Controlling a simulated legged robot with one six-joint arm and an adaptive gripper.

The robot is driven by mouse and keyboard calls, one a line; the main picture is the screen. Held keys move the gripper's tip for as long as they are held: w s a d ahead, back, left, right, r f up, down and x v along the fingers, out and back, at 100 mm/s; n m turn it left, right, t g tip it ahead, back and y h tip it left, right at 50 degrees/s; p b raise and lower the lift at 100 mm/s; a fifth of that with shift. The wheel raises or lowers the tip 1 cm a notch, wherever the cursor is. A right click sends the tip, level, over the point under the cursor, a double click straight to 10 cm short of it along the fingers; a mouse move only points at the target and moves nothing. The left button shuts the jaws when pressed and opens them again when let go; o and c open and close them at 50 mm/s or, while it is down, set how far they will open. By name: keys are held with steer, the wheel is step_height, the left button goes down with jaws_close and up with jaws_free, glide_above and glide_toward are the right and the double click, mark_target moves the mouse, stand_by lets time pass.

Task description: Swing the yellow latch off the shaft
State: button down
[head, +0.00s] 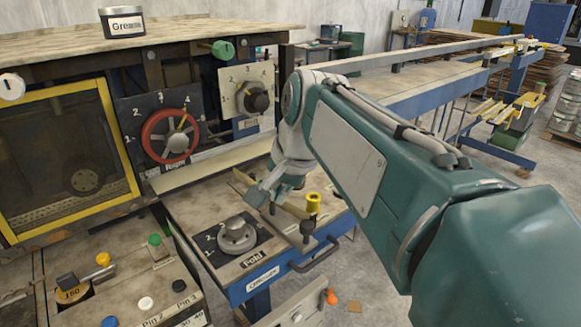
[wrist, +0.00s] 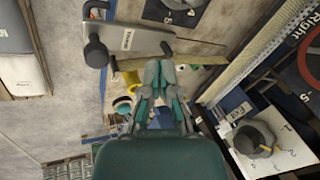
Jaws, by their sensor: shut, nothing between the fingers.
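My gripper (head: 267,195) is above the right part of the machine's low table in the head view, fingers pointing down. In the wrist view its fingertips (wrist: 159,68) are close together, with nothing seen between them. A yellow knob-shaped part (head: 313,202) stands just right of the gripper in the head view. A yellow part (wrist: 131,79) shows just left of the fingertips in the wrist view. The shaft cannot be made out clearly, and the arm hides part of this area.
A grey dial (head: 237,237) sits on the low table left of the gripper. A dark handle (head: 316,256) juts from its front edge. A red wheel (head: 170,136) is on the upright panel behind. A grey labelled plate (wrist: 134,39) lies beyond the fingertips.

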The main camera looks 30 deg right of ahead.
steer(key=w+d+r+m+t+y, duration=0.1)
steer(key=w+d+r+m+y, duration=0.2)
steer(key=d+m, duration=0.6)
steer(key=w+d+r+m, duration=0.3)
steer(key=w+d+m, duration=0.2)
steer(key=d+m, duration=0.45)
steer(key=x, duration=1)
steer(key=shift+w+a+f, duration=0.15)
steer(key=shift+a+f, duration=0.05)
steer(key=shift+f, duration=0.05)
steer(key=shift+w+a+f, duration=0.15)
steer(key=shift+w+a, duration=0.2)
steer(key=shift+w, duration=0.15)
steer(key=shift+w+a+f, duration=0.2)
steer(key=shift+w+a, duration=0.1)
steer(key=shift+w, duration=0.25)
steer(key=shift+w+a+f, duration=0.15)
steer(key=shift+w+a, duration=0.15)
steer(key=shift+w, duration=0.15)
steer(key=shift+a, duration=0.1)
